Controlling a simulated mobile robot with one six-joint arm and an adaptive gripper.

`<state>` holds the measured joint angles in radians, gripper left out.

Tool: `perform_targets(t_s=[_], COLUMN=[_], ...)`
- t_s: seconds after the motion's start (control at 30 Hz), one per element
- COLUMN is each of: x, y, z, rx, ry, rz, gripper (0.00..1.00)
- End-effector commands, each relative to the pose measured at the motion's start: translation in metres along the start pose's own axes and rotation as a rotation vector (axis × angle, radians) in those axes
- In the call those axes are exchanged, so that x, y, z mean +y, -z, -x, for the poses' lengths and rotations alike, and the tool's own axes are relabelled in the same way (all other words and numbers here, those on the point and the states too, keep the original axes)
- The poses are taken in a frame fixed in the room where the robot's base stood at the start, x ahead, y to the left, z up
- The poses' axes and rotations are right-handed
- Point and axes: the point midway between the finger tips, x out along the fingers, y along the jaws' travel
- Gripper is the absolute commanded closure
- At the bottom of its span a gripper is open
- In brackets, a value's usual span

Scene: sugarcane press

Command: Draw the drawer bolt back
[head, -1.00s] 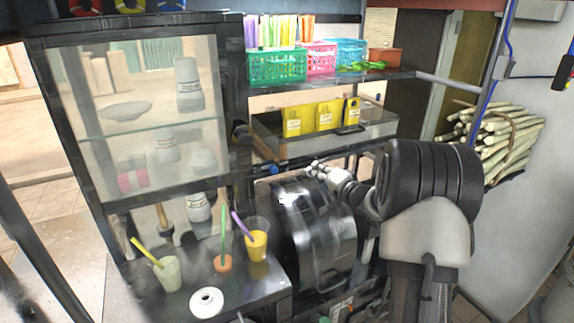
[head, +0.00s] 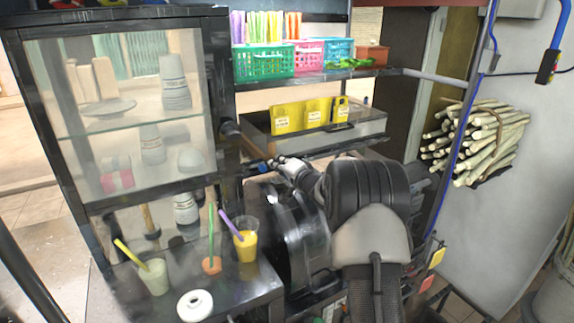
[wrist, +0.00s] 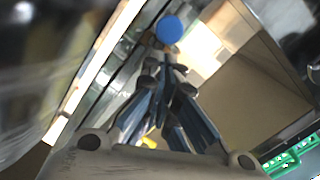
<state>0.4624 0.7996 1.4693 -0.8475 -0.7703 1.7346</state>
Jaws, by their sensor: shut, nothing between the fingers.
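The bolt's round blue knob (wrist: 168,30) shows in the wrist view, just beyond my fingertips. My gripper (wrist: 165,64) is shut and empty, with its tips pointing at the knob; I cannot tell whether they touch it. In the head view, a small blue part that looks like the knob (head: 256,165) sits at the left end of the dark rail below the drawer (head: 365,129). My gripper (head: 276,163) is close to its right side there. The bolt's rod is not clear.
A glass cabinet (head: 215,110) stands left of the drawer. Yellow packets (head: 318,111) are in the drawer. Below are a dark rounded machine housing (head: 300,240) and a counter with cups (head: 246,243). Coloured baskets (head: 265,62) stand on the shelf above.

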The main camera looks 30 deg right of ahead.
Motion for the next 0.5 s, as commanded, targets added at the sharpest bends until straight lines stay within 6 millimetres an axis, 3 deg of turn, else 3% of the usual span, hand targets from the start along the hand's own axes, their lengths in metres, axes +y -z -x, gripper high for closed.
perform_targets(t_s=[0.5], x=[-0.004], y=[-0.013], z=[-0.002], rx=[-0.002], ry=[0.001], rz=[0.0], gripper=[1.0])
